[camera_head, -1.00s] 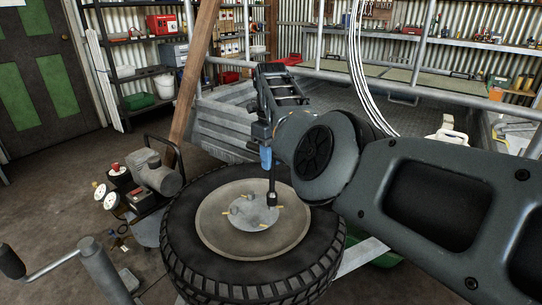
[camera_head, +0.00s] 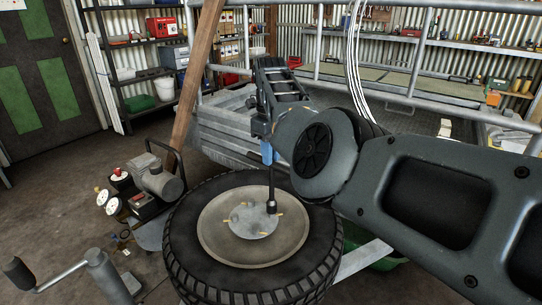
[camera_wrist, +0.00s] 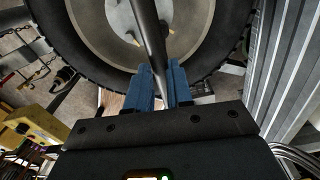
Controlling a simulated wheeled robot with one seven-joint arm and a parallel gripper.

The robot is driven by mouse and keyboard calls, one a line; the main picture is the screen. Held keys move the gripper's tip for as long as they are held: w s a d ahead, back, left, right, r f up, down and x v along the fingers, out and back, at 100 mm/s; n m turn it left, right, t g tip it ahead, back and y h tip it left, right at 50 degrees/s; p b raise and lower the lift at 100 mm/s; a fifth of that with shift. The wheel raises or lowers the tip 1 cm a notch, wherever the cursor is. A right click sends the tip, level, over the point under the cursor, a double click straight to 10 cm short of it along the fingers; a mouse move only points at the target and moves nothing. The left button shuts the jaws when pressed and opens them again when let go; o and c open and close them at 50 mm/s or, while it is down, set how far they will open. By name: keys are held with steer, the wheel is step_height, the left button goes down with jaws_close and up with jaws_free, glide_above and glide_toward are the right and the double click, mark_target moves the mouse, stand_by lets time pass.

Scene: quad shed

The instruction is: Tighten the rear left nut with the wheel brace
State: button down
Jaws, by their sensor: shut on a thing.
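The wheel (camera_head: 186,259) is at the lower middle of the head view, with a black tyre around a beige rim (camera_head: 217,238) and a grey hub plate (camera_head: 253,226). Small brass-coloured studs (camera_head: 281,215) show around the hub. My gripper (camera_head: 267,153) is above the hub, its blue fingers shut on the wheel brace (camera_head: 271,184). The brace's dark socket end points down at the hub's right side; I cannot tell whether it sits on a nut. The wrist view shows the brace shaft (camera_wrist: 148,35) running between my fingers (camera_wrist: 159,84) towards the hub.
A compressor with gauges (camera_head: 157,180) stands left of the wheel. A metal crank handle (camera_head: 66,275) rises at the lower left. A wooden post (camera_head: 196,80) and a grey metal trailer frame (camera_head: 225,130) are behind. Open floor (camera_head: 60,195) lies at the left.

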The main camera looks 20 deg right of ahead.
steer(key=shift+r+p, duration=1.4)
steer(key=shift+r, duration=0.75)
